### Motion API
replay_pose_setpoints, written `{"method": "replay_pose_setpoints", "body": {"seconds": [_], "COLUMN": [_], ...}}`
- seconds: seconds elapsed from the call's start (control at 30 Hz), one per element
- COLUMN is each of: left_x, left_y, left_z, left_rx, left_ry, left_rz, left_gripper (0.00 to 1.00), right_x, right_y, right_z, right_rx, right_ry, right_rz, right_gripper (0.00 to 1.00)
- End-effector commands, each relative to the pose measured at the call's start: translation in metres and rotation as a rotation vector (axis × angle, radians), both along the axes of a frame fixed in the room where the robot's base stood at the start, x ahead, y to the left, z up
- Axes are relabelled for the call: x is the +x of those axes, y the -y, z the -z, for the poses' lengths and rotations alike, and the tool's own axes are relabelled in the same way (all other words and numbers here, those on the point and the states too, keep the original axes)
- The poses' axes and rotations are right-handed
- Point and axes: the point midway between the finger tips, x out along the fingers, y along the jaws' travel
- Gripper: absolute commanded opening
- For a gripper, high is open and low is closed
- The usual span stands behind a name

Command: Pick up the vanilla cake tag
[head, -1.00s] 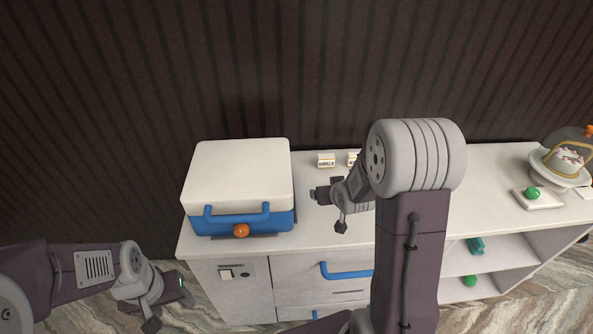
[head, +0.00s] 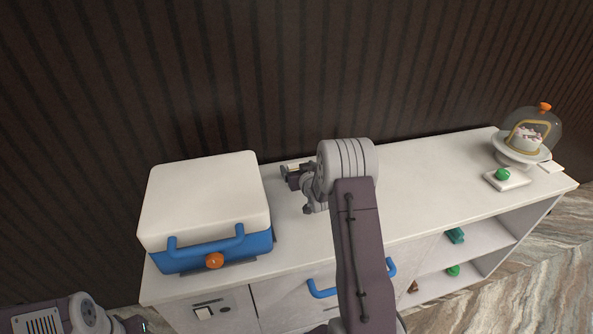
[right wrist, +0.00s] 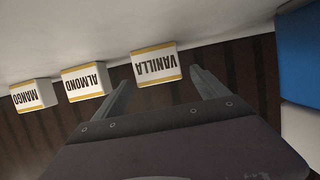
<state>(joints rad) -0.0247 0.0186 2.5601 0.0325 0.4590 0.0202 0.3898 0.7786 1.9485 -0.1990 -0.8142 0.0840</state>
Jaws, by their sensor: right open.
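The vanilla tag (right wrist: 154,66) is a small white block with yellow edges and dark lettering, upside down in the right wrist view. My right gripper (right wrist: 160,80) is open, its two fingers spread to either side of the tag's near edge. I cannot tell whether they touch it. In the head view my right gripper (head: 285,173) is at the back of the counter, beside the cool box, and the arm hides most of the tags. My left gripper (head: 138,325) is at the bottom left edge, mostly cut off.
The almond tag (right wrist: 84,81) and mango tag (right wrist: 31,95) stand in a row beside the vanilla tag. A white and blue box (head: 205,200) stands on the counter (head: 420,175) to the left. A glass-domed cake stand (head: 520,158) is at the far right. The counter's middle is clear.

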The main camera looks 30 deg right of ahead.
Motion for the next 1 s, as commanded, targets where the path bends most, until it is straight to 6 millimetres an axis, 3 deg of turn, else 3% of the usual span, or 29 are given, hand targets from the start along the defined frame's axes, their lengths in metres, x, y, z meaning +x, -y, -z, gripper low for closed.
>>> {"method": "replay_pose_setpoints", "body": {"seconds": [0.13,0.37,0.5,0.6,0.87,1.0], "left_x": [0.000,0.000,0.000,0.000,0.000,0.000], "left_y": [0.000,0.000,0.000,0.000,0.000,0.000], "left_z": [-0.001,0.000,0.000,0.000,-0.001,-0.001], "left_rx": [0.000,0.000,0.000,0.000,0.000,0.000], "left_ry": [0.000,0.000,0.000,0.000,0.000,0.000], "left_rz": [0.000,0.000,0.000,0.000,0.000,0.000], "left_gripper": [0.58,0.58,0.58,0.58,0.58,0.58], "right_x": [0.015,0.017,0.017,0.017,0.017,0.017], "right_y": [0.003,0.004,0.004,0.004,0.004,0.004], "right_z": [0.007,0.007,0.007,0.007,0.006,-0.008], "right_rx": [0.000,0.001,0.001,0.001,0.001,0.001], "right_ry": [-0.002,-0.002,-0.002,-0.002,-0.002,0.001], "right_rz": [0.000,0.000,0.000,0.000,0.000,0.000], "right_gripper": [0.84,0.81,0.42,0.19,0.19,0.19]}}
